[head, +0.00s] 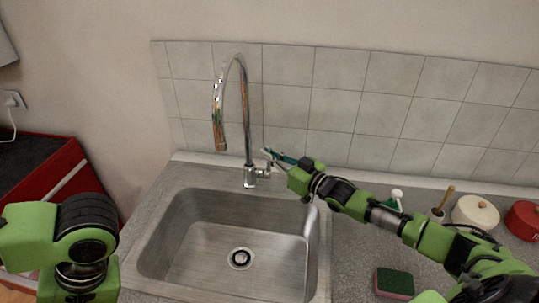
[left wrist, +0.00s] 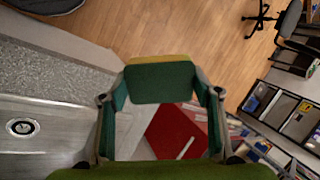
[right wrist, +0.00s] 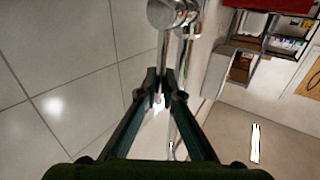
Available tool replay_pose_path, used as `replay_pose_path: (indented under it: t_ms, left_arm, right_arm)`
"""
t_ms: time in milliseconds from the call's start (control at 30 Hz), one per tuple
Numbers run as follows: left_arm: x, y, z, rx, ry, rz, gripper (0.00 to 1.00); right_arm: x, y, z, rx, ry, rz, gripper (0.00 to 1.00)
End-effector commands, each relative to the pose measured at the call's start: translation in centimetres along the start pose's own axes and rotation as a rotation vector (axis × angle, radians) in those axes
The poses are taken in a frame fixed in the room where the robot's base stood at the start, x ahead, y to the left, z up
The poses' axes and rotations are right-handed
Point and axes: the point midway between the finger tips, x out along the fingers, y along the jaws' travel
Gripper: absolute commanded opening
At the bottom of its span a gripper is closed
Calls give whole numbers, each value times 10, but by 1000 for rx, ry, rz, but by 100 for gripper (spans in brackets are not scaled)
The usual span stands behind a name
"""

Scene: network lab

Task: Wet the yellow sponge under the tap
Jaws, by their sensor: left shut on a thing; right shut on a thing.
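The sponge, green with a yellow edge (left wrist: 160,80), is between the fingertips of my left gripper (left wrist: 159,95) in the left wrist view.
A second sponge, green and reddish (head: 394,283), lies on the counter right of the sink. A brush, a cream lidded pot (head: 474,213) and a red pot (head: 524,220) stand at the back right. A red cabinet (head: 40,165) is at the left. The basin is empty.

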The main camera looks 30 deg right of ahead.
Motion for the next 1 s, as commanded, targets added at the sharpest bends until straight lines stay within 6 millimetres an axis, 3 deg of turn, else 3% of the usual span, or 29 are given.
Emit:
replay_pose_path:
  t_ms: [200, 467, 567, 1000]
  left_arm:
    - [12, 6, 0, 0, 0, 0, 41]
    - [10, 6, 0, 0, 0, 0, 41]
    - [10, 6, 0, 0, 0, 0, 41]
    - [10, 6, 0, 0, 0, 0, 41]
  right_arm:
    - [-5, -8, 5, -86, 61, -2, 0]
    - [-6, -8, 2, -109, 71, -2, 0]
    - [-6, -8, 2, -108, 71, -2, 24]
    - [-11, -8, 2, -107, 71, -2, 24]
